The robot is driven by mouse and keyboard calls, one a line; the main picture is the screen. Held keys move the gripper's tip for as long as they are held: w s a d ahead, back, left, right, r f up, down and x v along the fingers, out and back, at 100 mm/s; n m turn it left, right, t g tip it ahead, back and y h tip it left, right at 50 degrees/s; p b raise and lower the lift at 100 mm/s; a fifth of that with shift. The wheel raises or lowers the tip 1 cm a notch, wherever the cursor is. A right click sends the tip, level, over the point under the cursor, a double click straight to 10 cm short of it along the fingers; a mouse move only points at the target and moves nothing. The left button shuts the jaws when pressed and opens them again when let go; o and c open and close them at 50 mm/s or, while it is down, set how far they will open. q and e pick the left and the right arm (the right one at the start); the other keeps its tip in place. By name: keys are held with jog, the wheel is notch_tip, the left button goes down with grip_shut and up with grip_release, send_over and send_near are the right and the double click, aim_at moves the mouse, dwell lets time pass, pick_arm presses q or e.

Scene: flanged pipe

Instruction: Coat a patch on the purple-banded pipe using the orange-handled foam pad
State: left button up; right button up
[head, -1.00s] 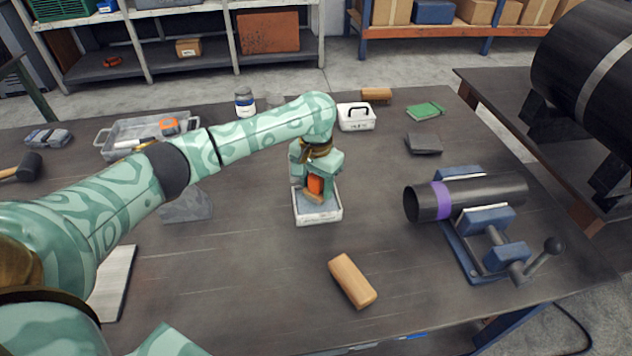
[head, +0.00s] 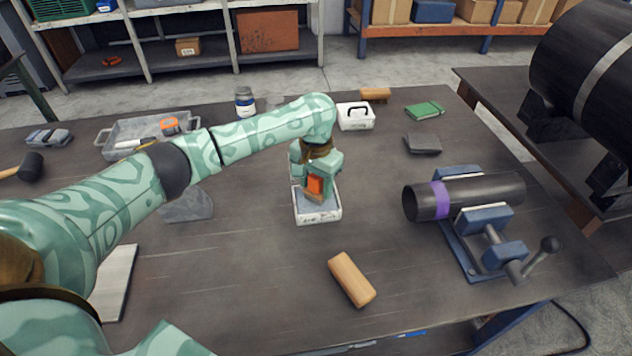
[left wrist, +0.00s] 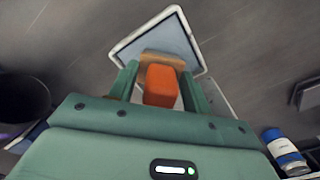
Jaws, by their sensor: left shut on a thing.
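My left gripper (head: 318,182) is shut on the orange handle of the foam pad (head: 315,186). The pad is over or in a small white tray (head: 318,217) in the middle of the table; whether it touches the tray floor I cannot tell. In the left wrist view the orange handle (left wrist: 160,85) sits between the two fingers, with the tan pad edge beyond it and the tray (left wrist: 200,50) around it. The black pipe (head: 485,191) with a purple band (head: 440,200) lies in a blue clamp (head: 488,220) at the right. My right gripper is not in view.
A wooden block (head: 351,279) lies in front of the tray. Behind stand a jar (head: 245,103), a white box with a handle (head: 356,117), a green pad (head: 425,110) and a grey block (head: 424,143). A grey bin (head: 120,128) is at the left. The table between tray and pipe is clear.

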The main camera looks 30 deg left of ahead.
pick_arm(q)
jog(key=shift+s+f+p, duration=0.25)
jog(key=shift+f+p, duration=0.05)
jog(key=shift+p, duration=0.4)
dwell(1.9)
jog(key=r+p, duration=0.2)
jog(key=p, duration=0.1)
jog(key=shift+w+a+r, duration=0.1)
jog(key=shift+w+r, duration=0.1)
jog(key=shift+r, duration=0.15)
jog(key=shift+r+p, duration=0.65)
jog(key=shift+p, duration=0.25)
notch_tip(320, 180, up, 4)
jog(key=p, duration=0.4)
jog(key=shift+f+p, duration=0.25)
jog(key=shift+p, duration=0.1)
jog(key=shift+f, duration=0.1)
